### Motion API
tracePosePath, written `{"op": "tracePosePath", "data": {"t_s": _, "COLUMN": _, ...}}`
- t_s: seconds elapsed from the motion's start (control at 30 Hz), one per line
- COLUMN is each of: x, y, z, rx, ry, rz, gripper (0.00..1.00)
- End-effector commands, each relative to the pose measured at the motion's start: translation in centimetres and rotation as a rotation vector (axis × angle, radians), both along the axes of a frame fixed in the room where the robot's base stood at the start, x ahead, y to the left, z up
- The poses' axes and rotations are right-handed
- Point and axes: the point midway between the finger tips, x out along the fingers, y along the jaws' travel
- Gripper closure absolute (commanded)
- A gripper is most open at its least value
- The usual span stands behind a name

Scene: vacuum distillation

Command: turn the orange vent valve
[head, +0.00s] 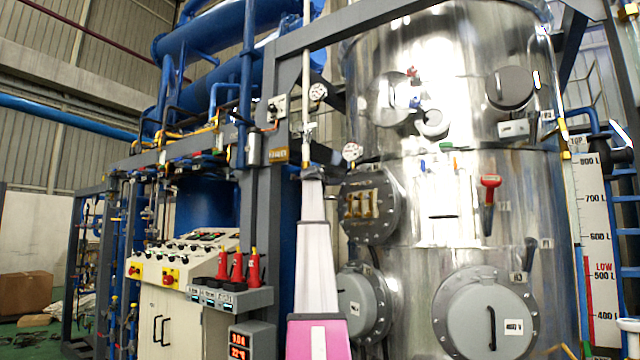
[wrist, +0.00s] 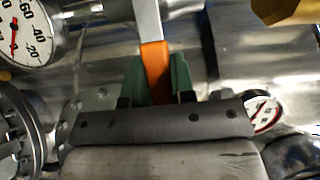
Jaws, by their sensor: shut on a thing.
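In the wrist view, the orange vent valve (wrist: 155,64) shows as an orange handle end with a pale grey bar running up out of the picture. My gripper (wrist: 158,76) has its two green fingers on either side of the orange part and is shut on it. The lower end of the handle is hidden behind the dark gripper body. In the head view, my white and pink arm rises at the lower middle. I cannot clearly make out the gripper or the orange handle there.
A large shiny steel tank (head: 450,110) with round hatches fills the right. A control cabinet (head: 180,270) with red handles nearby stands left of my arm. In the wrist view, a dial gauge (wrist: 25,30) is at upper left and another gauge (wrist: 263,114) sits right of the fingers.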

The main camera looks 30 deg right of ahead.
Motion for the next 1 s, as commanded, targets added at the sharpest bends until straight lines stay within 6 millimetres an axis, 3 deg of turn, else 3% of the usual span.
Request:
{"op": "tracePosePath", "data": {"t_s": 0.63, "x": -0.08, "y": 0.00, "z": -0.48, "rx": 0.023, "ry": -0.045, "rz": -0.001, "gripper": 1.00}}
{"op": "tracePosePath", "data": {"t_s": 0.67, "x": -0.08, "y": 0.00, "z": -0.49, "rx": 0.024, "ry": -0.045, "rz": -0.001, "gripper": 0.67}}
{"op": "tracePosePath", "data": {"t_s": 0.7, "x": -0.09, "y": 0.00, "z": -0.48, "rx": 0.023, "ry": -0.045, "rz": -0.001, "gripper": 0.54}}
{"op": "tracePosePath", "data": {"t_s": 1.0, "x": -0.05, "y": 0.02, "z": -0.39, "rx": 0.019, "ry": -0.043, "rz": -0.001, "gripper": 0.51}}
